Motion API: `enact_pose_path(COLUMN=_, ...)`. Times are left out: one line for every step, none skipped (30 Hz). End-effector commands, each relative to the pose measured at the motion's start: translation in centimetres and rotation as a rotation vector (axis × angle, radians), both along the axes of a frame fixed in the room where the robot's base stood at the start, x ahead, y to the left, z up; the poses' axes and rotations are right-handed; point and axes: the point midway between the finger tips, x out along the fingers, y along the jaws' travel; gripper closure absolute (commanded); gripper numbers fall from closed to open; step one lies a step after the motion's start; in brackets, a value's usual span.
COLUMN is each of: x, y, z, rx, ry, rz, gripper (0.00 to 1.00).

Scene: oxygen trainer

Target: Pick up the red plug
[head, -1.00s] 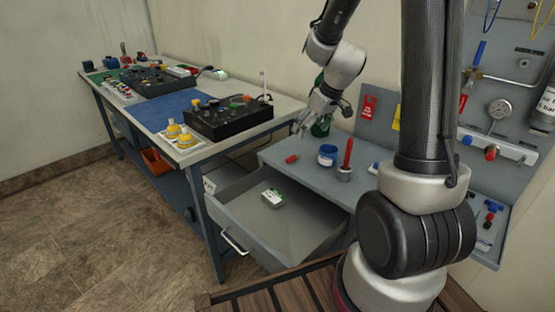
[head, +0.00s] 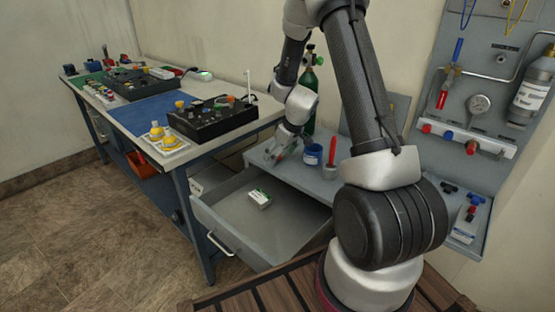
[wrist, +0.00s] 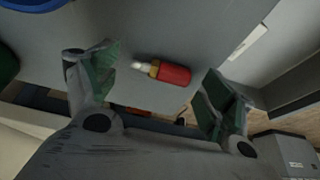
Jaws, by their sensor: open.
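The red plug (wrist: 174,74) lies on its side on the grey top of the drawer cabinet (wrist: 165,30). It has a red body, a yellow band and a whitish tip pointing left in the wrist view. My gripper (wrist: 160,85) is open, with one green-padded finger to each side of the plug, clear of it. In the head view my gripper (head: 278,153) is low over the left part of the cabinet top and mostly hides the plug there.
A blue tub (head: 313,154) and a red upright tool in a grey holder (head: 330,172) stand just right of my gripper. A green bottle (head: 309,95) stands behind. The open drawer (head: 225,212) below holds a small white-and-green box (head: 259,199).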

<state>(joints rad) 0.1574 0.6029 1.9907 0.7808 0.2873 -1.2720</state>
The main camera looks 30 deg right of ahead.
Motion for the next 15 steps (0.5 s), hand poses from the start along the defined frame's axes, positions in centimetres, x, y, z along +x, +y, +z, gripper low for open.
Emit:
enact_pose_path(x=0.01, y=0.00, z=0.03, rx=0.000, ry=0.000, rz=0.000, gripper=0.17)
enact_pose_path(x=0.01, y=0.00, z=0.04, rx=0.000, ry=0.000, rz=0.000, gripper=0.17)
enact_pose_path(x=-0.01, y=0.01, z=0.04, rx=0.000, ry=0.000, rz=0.000, gripper=0.17)
enact_pose_path(x=-0.01, y=0.01, z=0.04, rx=0.000, ry=0.000, rz=0.000, gripper=0.19)
enact_pose_path(x=-0.01, y=0.01, z=0.05, rx=0.000, ry=0.000, rz=0.000, gripper=0.24)
enact_pose_path(x=-0.01, y=0.01, z=0.05, rx=0.000, ry=0.000, rz=0.000, gripper=0.32)
enact_pose_path(x=-0.01, y=0.01, z=0.05, rx=0.000, ry=0.000, rz=0.000, gripper=0.37)
enact_pose_path(x=-0.01, y=0.01, z=0.05, rx=0.000, ry=0.000, rz=0.000, gripper=0.42)
enact_pose_path(x=-0.02, y=0.00, z=0.06, rx=0.000, ry=0.000, rz=0.000, gripper=0.50)
enact_pose_path(x=-0.03, y=0.01, z=0.06, rx=0.000, ry=0.000, rz=0.000, gripper=0.55)
enact_pose_path(x=-0.03, y=0.00, z=0.06, rx=0.000, ry=0.000, rz=0.000, gripper=0.61)
enact_pose_path(x=-0.03, y=0.01, z=0.06, rx=0.000, ry=0.000, rz=0.000, gripper=0.66)
enact_pose_path(x=-0.03, y=0.01, z=0.06, rx=0.000, ry=0.000, rz=0.000, gripper=0.66)
enact_pose_path(x=-0.03, y=0.01, z=0.06, rx=0.000, ry=0.000, rz=0.000, gripper=0.66)
enact_pose_path(x=-0.02, y=0.00, z=0.07, rx=0.000, ry=0.000, rz=0.000, gripper=0.66)
